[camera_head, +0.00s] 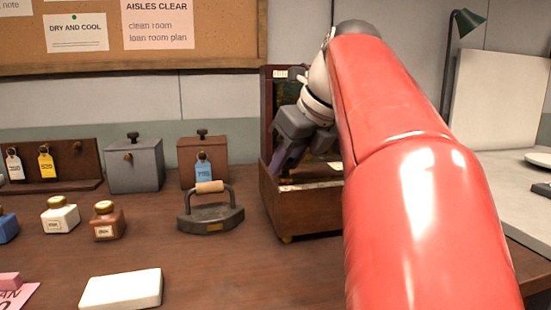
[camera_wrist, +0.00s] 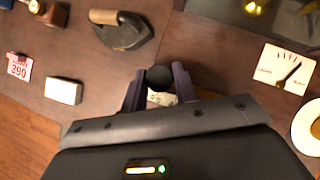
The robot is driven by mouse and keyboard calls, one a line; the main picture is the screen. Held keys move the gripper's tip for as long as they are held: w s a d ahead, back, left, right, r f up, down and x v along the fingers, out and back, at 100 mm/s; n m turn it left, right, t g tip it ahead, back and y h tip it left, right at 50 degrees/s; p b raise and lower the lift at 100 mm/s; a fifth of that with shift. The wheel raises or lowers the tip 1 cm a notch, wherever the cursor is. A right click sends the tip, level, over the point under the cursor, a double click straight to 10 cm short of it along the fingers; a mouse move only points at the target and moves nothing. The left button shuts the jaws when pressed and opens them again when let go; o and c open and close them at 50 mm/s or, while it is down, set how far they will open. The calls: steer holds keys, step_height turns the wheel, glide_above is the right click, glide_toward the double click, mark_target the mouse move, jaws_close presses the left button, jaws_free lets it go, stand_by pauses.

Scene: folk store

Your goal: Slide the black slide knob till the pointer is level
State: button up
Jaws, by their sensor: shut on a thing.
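The black slide knob (camera_wrist: 160,77) is between the two fingers of my gripper (camera_wrist: 157,86) in the wrist view, and the fingers are shut on it. A pale piece shows just below the knob. The black pointer (camera_wrist: 292,73) lies slanted across a white card with several tick marks, at the right of the wrist view. In the head view my gripper (camera_head: 286,165) reaches down into an open dark wooden box (camera_head: 300,212). There the knob and pointer are hidden by my gripper and arm.
A flat iron (camera_head: 210,215) stands left of the box. Behind it are a grey box (camera_head: 134,165) and a brown box (camera_head: 216,153). Small bottles (camera_head: 108,221) and a white block (camera_head: 121,289) are farther left. A green lamp (camera_head: 467,22) stands at the right.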

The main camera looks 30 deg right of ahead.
steer(key=shift+s+d+p, duration=0.2)
steer(key=shift+d, duration=0.5)
steer(key=shift+s+d+p, duration=0.2)
steer(key=shift+d, duration=0.45)
steer(key=o, duration=0.8)
steer(key=shift+r, duration=0.1)
step_height(320, 180, up, 7)
stand_by(0.6)
